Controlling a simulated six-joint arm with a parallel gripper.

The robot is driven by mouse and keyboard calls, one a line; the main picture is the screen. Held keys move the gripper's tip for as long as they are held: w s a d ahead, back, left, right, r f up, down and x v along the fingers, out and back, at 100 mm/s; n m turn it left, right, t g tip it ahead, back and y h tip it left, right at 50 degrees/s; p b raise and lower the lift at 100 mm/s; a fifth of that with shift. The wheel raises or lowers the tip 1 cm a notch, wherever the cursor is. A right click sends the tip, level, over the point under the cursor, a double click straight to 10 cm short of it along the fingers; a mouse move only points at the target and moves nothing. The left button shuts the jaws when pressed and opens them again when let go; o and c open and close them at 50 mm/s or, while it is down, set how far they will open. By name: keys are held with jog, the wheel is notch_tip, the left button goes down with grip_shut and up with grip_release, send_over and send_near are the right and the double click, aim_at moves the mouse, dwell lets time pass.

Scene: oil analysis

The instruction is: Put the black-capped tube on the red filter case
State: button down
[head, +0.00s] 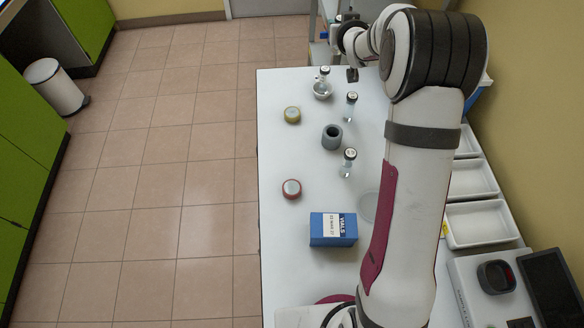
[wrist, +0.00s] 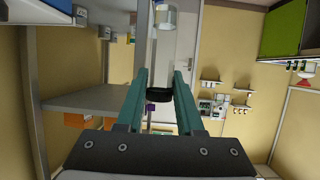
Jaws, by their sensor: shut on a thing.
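My gripper (wrist: 159,75) is shut on a clear tube (wrist: 166,42) with a black cap (wrist: 160,95) in the wrist view. The cap sits between the fingers and the glass extends away past the fingertips, with pale contents at its far end. In the head view my wrist is at the top, past the table's far end; the fingers and held tube are too small to make out there. The red filter case (head: 291,189), a small round case with a red rim and pale top, lies near the table's left edge, well away from my gripper. Its top looks clear.
A blue box (head: 333,230) stands in front of the red case. White trays (head: 480,224) line the right side.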

jog(key=shift+s+d+r+n+y, duration=0.2)
jog(key=shift+r+n+y, duration=0.1)
jog(key=shift+r+n, duration=0.15)
jog(key=s+a+f+n+g+y, duration=0.25)
jog(key=s+n+g+y, duration=0.4)
jog(key=s, duration=0.95)
jog(key=s+a+f+n+g+y, duration=0.1)
jog(key=s+f+n+g+y, duration=0.25)
jog(key=s+n+y, duration=0.9)
jog(key=a+f+m+h, duration=0.1)
jog(key=a+f+h, duration=0.1)
jog(key=a+f, duration=0.1)
jog(key=a+f+m+h, duration=0.1)
jog(key=a+f+h, duration=0.1)
jog(key=a+f, duration=0.1)
jog(key=s+a+f+m+h, duration=0.1)
jog(key=a+f+h, duration=0.1)
jog(key=a+f, duration=0.2)
jog(key=shift+a+m+g, duration=0.25)
jog(key=shift+a+g, duration=0.15)
jog(key=shift+w, duration=0.1)
jog(key=shift+f, duration=0.15)
